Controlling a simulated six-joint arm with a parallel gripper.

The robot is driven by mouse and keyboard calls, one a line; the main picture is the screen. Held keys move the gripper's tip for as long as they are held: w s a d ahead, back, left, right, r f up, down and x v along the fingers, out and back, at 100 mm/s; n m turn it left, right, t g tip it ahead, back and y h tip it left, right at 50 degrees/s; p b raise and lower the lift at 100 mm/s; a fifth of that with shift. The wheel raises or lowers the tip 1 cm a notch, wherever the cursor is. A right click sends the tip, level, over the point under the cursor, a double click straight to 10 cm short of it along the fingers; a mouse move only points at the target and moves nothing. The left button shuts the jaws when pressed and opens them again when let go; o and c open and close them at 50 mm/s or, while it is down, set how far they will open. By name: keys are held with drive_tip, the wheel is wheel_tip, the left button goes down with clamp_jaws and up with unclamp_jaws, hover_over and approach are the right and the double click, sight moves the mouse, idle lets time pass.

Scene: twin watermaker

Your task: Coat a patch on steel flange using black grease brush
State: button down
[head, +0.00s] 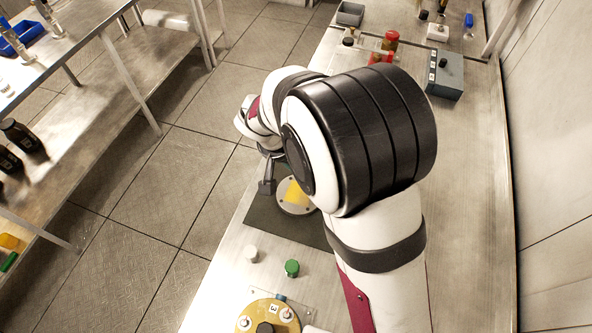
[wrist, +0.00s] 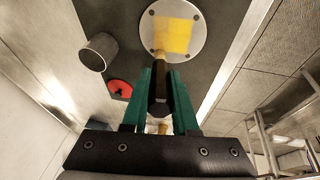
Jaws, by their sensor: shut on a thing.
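The steel flange (wrist: 159,22) is a round pale metal disc with bolt holes; it also shows in the head view (head: 283,202), partly hidden by my arm. A yellow square patch (wrist: 176,36) covers part of its face. My gripper (wrist: 160,82) has green fingers and is shut on the dark handle of the grease brush (wrist: 158,98). The brush's light tip end points at the flange and overlaps the patch's lower left corner in the wrist view. I cannot tell whether it touches. In the head view my arm hides the brush.
The flange lies on a dark mat (head: 262,222) on the steel bench. A green cap (head: 292,268), a white cap (head: 251,254) and a brass-coloured round plate (head: 262,308) are nearer.

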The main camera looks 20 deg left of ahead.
drive_tip(key=shift+s, duration=3.3)
wheel_tip(320, 180, up, 8)
drive_tip(key=shift+s, duration=0.15)
drive_tip(key=shift+f, duration=0.15)
